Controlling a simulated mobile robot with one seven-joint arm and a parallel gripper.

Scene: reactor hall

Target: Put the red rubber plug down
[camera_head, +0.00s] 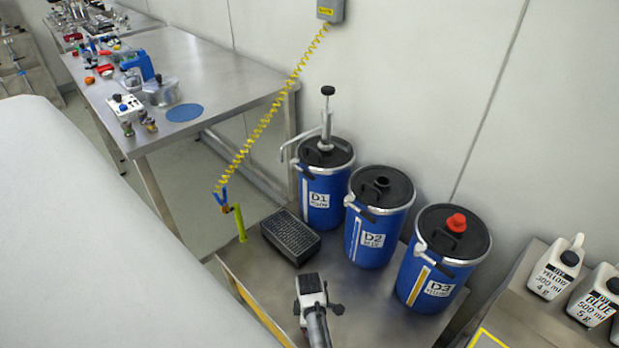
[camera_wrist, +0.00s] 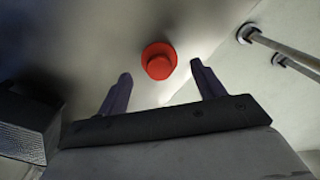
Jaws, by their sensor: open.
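In the wrist view a red rubber plug (camera_wrist: 158,62) appears to lie on a grey metal surface (camera_wrist: 85,50), its round knob facing the camera. My gripper (camera_wrist: 160,84) is open, with one dark finger on each side below the plug. Gaps show between the plug and both fingers, and nothing is between the jaws. In the head view neither my gripper nor this plug can be made out; a large pale shape covers the left. A red plug (camera_head: 457,222) sits in the lid of the blue drum D3 (camera_head: 440,270).
Drums D2 (camera_head: 375,225) and D1 (camera_head: 322,190), with a pump, stand beside D3. A black grated box (camera_head: 290,237) is left of them; a dark box (camera_wrist: 30,120) is left in the wrist view. A yellow coiled cord (camera_head: 262,125) hangs behind. White bottles (camera_head: 557,268) stand right.

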